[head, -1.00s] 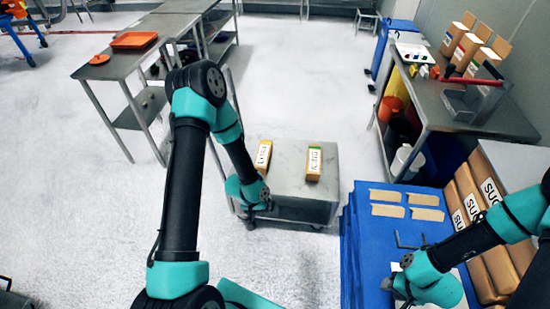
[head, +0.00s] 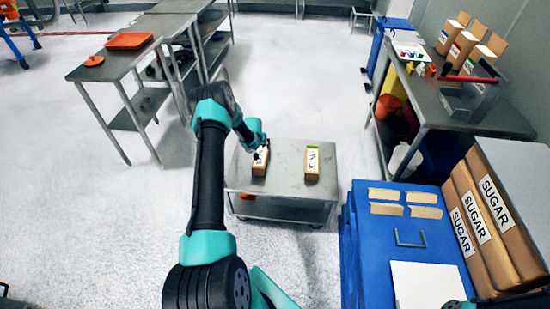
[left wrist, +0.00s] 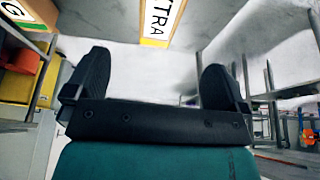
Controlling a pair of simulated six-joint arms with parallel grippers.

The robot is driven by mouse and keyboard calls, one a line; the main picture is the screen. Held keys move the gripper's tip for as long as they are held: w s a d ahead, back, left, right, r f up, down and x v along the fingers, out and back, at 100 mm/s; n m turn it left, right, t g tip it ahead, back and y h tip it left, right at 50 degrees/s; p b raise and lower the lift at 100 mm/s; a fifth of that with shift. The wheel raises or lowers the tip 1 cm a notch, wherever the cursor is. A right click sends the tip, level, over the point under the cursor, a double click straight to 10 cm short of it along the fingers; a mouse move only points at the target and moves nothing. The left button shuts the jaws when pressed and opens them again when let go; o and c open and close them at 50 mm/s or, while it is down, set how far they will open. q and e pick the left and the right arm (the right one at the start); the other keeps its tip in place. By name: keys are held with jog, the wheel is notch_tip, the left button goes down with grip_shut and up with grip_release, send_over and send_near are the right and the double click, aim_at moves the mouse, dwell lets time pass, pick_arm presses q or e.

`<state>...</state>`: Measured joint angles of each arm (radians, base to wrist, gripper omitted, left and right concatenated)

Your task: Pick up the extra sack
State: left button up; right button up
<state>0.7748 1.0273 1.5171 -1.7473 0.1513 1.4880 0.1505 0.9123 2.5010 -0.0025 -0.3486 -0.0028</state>
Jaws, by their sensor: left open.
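The extra sack (head: 259,169) is a small brown pack with a white label, standing or lying at the left of the small metal cart's top. In the left wrist view the sack (left wrist: 162,22), lettered "TRA" with a yellow band, shows beyond the fingers, roughly centred between them. My left gripper (head: 261,154) is at the sack in the head view and hides part of its top. In the left wrist view my left gripper (left wrist: 157,80) is open with nothing between its fingers.
A second similar sack (head: 312,162) with a green band lies to the right on the cart (head: 286,178). A blue platform (head: 375,250) with large sugar sacks (head: 486,218) is at the right. Steel tables stand at far left and right. Floor around the cart is mostly clear.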

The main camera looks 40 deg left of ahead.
aim_at(261, 154)
pick_arm(q)
jog(key=shift+w+a+r, duration=0.1)
jog(key=shift+a, duration=0.3)
jog(key=shift+x, duration=6.1)
jog(key=shift+w+a, duration=0.1)
jog(key=shift+w, duration=0.05)
jog(key=shift+x, duration=1.45)
jog(key=shift+w+a+f, duration=0.15)
jog(key=shift+w+f, duration=0.1)
jog(key=shift+f, duration=0.2)
jog(key=shift+w+f, duration=0.15)
jog(key=shift+f, duration=0.4)
